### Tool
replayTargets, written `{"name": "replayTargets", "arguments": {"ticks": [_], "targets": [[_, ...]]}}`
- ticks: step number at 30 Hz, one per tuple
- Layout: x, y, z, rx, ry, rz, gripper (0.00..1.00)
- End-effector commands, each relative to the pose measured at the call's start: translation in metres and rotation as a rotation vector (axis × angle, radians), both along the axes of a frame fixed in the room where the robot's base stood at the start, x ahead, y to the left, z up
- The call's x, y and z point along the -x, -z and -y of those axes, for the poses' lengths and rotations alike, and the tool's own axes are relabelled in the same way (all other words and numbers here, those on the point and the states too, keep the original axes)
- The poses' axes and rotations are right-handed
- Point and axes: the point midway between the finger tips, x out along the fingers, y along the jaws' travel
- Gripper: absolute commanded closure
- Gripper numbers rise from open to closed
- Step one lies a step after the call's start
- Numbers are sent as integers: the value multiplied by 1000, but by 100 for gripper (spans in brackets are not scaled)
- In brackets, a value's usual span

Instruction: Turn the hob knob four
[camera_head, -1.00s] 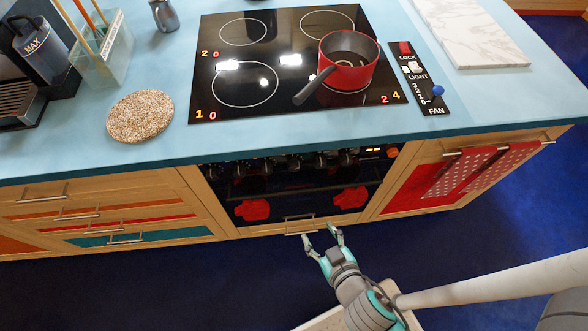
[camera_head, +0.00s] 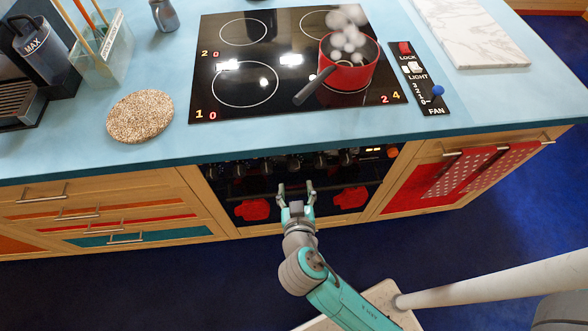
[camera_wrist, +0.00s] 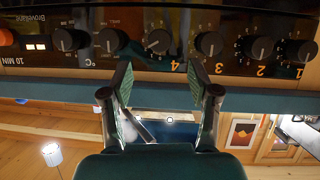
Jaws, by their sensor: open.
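Hob knob four (camera_wrist: 158,42) is a dark round knob above the label 4 in the upside-down wrist view. It has a pale pointer mark, tilted off the vertical. My gripper (camera_wrist: 160,78) is open and empty, its two fingers spread to either side of knob four in the picture; I see no contact. In the head view my gripper (camera_head: 296,188) is in front of the oven, below the knob row (camera_head: 318,161), which is partly hidden under the worktop edge. A red pot (camera_head: 352,75) stands on the front right ring of the black hob (camera_head: 285,105).
Red mitts or cloths (camera_head: 350,198) hang on the oven front. The blue worktop (camera_head: 290,140) overhangs the knobs. The blue floor is clear at left.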

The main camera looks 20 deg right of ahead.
Motion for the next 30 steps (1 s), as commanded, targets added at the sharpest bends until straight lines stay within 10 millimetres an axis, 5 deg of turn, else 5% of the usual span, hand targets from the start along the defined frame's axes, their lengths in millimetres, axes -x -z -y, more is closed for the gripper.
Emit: {"name": "replayTargets", "arguments": {"ticks": [12, 27, 30], "targets": [[-57, 25, 24, 0, 1, 1, 39], [-71, 32, 29, 0, -2, 0, 39], [-71, 32, 29, 0, -2, 0, 59]]}}
